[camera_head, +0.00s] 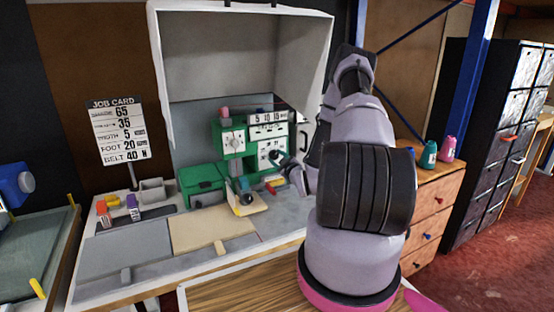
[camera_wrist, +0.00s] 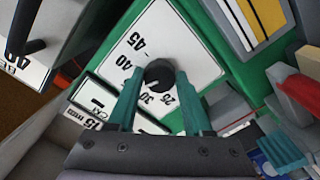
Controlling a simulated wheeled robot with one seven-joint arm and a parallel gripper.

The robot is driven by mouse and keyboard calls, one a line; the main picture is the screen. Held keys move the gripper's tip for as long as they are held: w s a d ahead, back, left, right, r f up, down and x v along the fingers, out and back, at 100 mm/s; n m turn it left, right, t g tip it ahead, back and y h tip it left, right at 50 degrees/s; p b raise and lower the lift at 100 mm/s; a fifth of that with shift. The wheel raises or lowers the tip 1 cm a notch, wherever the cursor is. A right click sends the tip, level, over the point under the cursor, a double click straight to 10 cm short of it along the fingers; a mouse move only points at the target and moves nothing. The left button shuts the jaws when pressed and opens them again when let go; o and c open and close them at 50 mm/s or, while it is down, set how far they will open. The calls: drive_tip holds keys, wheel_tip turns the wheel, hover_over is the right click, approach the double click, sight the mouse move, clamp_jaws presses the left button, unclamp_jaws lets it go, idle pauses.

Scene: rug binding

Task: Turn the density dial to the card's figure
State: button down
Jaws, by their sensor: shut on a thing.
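The job card (camera_head: 122,130) stands on a post at the back left. Its lines show 65, 35, 5, 20 and 40; the small words beside the top two are too blurred to read surely. In the wrist view a black dial knob (camera_wrist: 160,73) sits on a white scale plate (camera_wrist: 180,40) with figures 25, 30, 40 and 45 readable. My gripper (camera_wrist: 160,90) has its teal fingers shut on either side of the knob. A pale mark on the knob points to near 30; the left finger hides part of the scale. My gripper (camera_head: 277,158) is at the green machine's front.
The green machine (camera_head: 234,142) stands under a white hood (camera_head: 250,50). Another scale with a black lever (camera_wrist: 25,48) is close at the upper left of the wrist view. A red part (camera_wrist: 298,95) is at the right. Bottles (camera_head: 447,148) stand on the drawer cabinet.

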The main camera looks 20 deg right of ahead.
drive_tip(key=shift+c, duration=1.6)
unclamp_jaws()
drive_tip(key=s, duration=1)
drive_tip(key=shift+s+d, duration=0.2)
drive_tip(key=shift+s, duration=0.2)
